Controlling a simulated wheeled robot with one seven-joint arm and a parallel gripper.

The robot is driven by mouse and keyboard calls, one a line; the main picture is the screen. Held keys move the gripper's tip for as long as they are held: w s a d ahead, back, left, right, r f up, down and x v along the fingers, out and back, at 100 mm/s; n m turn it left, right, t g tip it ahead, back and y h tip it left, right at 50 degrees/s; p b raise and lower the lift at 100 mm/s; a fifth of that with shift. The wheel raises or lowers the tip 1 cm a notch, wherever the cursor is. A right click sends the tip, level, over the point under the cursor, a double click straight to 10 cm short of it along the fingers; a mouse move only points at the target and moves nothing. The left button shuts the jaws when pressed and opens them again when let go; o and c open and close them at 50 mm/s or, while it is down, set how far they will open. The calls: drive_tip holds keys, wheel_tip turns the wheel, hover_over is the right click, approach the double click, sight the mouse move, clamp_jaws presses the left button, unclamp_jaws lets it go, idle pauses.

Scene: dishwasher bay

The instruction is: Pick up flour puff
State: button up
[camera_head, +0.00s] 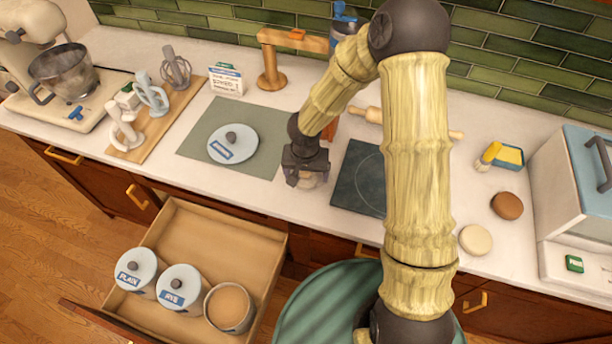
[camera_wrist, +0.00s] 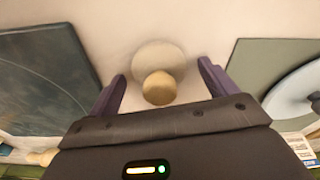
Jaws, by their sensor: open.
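The flour puff, a round pale pad with a tan knob, lies on the white counter; its pad and knob show in the wrist view (camera_wrist: 158,56). In the head view the puff (camera_head: 311,181) is partly hidden under my gripper (camera_head: 305,170). In the wrist view my gripper (camera_wrist: 161,80) is open, with one finger on each side of the knob. The fingers appear apart from the knob; I cannot tell their exact height above the counter.
A green-grey mat (camera_head: 195,150) with a lid (camera_head: 245,151) lies left of the puff, a dark board (camera_head: 352,190) right. An open drawer (camera_head: 200,225) below holds lidded canisters and an open flour canister (camera_head: 228,308). A wooden stand (camera_head: 270,65) rises behind.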

drive_tip(key=c, duration=1.1)
wheel_tip(320, 180, up, 10)
drive_tip(key=shift+r, duration=0.1)
drive_tip(key=shift+o, duration=1.3)
drive_tip(key=shift+c, duration=0.8)
